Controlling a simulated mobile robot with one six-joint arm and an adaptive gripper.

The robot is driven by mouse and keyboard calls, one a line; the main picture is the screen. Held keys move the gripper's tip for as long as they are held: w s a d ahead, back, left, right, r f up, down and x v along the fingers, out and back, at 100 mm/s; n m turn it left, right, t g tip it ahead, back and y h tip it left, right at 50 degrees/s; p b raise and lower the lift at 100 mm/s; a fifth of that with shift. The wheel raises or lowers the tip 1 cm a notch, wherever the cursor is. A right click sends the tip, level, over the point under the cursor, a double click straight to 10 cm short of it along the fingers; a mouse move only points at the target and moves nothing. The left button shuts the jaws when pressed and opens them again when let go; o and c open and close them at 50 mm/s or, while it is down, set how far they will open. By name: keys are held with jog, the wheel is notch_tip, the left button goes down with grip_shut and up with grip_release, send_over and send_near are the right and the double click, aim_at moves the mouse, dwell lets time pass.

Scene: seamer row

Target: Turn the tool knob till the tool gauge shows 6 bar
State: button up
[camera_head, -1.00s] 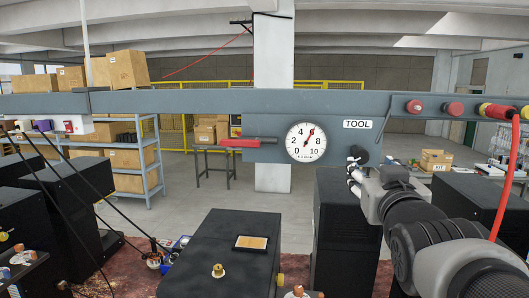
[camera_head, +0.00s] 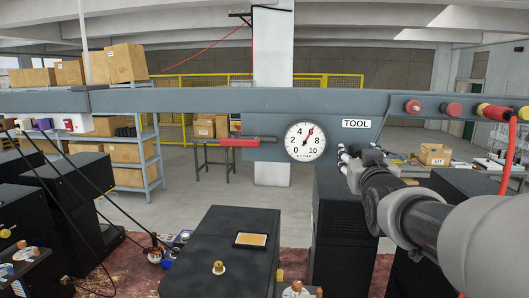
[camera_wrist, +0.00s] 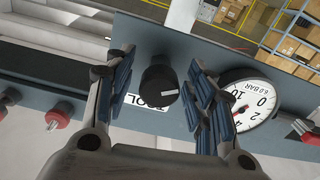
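The black tool knob (camera_wrist: 158,88) has a white pointer line and stands between the two fingers of my gripper (camera_wrist: 160,70) in the wrist view. A gap shows on both sides of the knob, so the gripper is open around it. In the head view my gripper (camera_head: 350,160) is at the panel below the TOOL label (camera_head: 356,124) and hides the knob. The round white tool gauge (camera_head: 305,142) is left of it, with its red needle at about 6. The gauge also shows in the wrist view (camera_wrist: 252,100), where its small readout looks like 6.0 bar.
A red lever handle (camera_head: 240,142) sticks out left of the gauge. Red buttons (camera_head: 452,109) and a red hose (camera_head: 507,160) are on the beam at right. Black machine housings (camera_head: 222,250) stand below the beam.

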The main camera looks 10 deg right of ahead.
jog(key=c, duration=1)
jog(key=shift+f+b, duration=0.1)
jog(key=shift+b, duration=0.3)
jog(key=n+b, duration=0.3)
jog(key=shift+f+b, duration=0.15)
jog(key=shift+b, duration=0.25)
jog(key=n+b, duration=0.2)
jog(key=b, duration=0.1)
jog(key=shift+d+n, duration=0.1)
jog(key=shift+n, duration=0.2)
jog(key=n+b, duration=0.1)
jog(key=n, duration=0.1)
jog(key=shift+n+b, duration=0.3)
jog(key=shift+b, duration=0.1)
jog(key=shift+r+n+b, duration=0.15)
jog(key=shift+n+b, duration=0.1)
jog(key=shift+n, duration=0.6)
jog(key=shift+r+n+b, duration=0.15)
jog(key=shift+n+b, duration=0.05)
jog(key=shift+n, duration=0.65)
